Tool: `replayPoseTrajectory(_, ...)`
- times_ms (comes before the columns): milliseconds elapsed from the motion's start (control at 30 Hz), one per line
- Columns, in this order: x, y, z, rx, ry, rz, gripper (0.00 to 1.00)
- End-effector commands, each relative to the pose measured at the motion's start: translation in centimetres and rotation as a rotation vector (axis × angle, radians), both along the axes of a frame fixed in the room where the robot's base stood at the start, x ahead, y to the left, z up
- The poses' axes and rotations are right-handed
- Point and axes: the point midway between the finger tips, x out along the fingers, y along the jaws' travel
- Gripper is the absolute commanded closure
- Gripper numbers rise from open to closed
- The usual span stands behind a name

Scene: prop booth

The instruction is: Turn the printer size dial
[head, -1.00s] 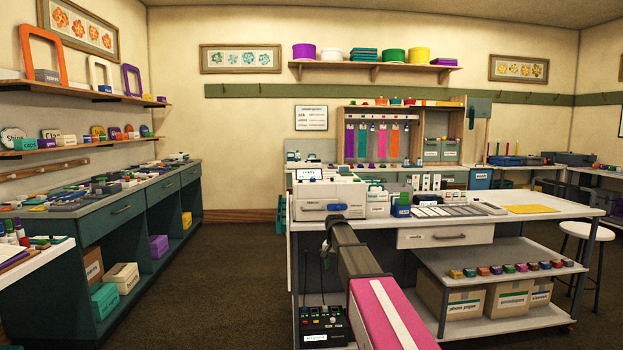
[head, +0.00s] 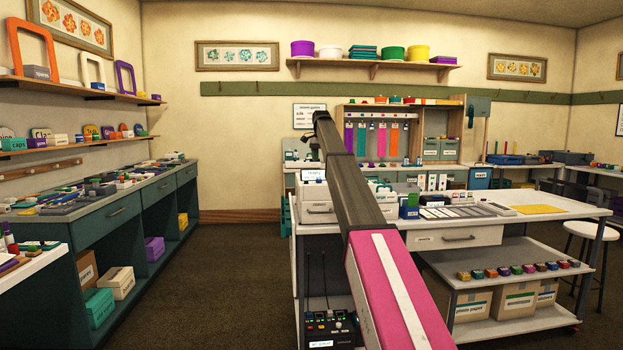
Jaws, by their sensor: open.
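The white printer (head: 316,209) stands at the left end of the white worktable, with a small display on its top. The size dial is not visible now; my raised arm covers the right part of the printer's front. My gripper (head: 311,158) is small and dark at the far end of the arm, above the printer's top and apart from it as far as I can tell. It is open, with nothing seen between the fingers.
White boxes and a blue item (head: 409,207) stand right of the printer, beside grey trays and a yellow sheet (head: 538,209). A control box (head: 330,328) sits low under the table. A long dark counter (head: 110,225) lines the left; the floor between is clear.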

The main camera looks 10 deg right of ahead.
Motion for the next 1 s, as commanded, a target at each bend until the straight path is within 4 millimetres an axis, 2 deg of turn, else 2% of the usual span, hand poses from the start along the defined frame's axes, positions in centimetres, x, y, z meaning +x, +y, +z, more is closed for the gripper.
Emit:
replayPoseTrajectory(33, 0.3, -0.1, 0.7, 0.000, 0.000, -0.006, 0.43)
replayPoseTrajectory(133, 0.3, -0.1, 1.1, 0.000, 0.000, -0.011, 0.43)
replayPoseTrajectory(333, 0.2, -0.1, -0.2, 0.000, 0.001, -0.011, 0.43)
replayPoseTrajectory(467, 0.1, -0.1, -1.9, -0.001, 0.001, -0.010, 0.43)
replayPoseTrajectory(800, 0.2, -0.1, -7.9, 0.000, 0.001, -0.010, 0.43)
replayPoseTrajectory(1000, 0.3, -0.1, -9.6, -0.001, -0.001, -0.010, 0.43)
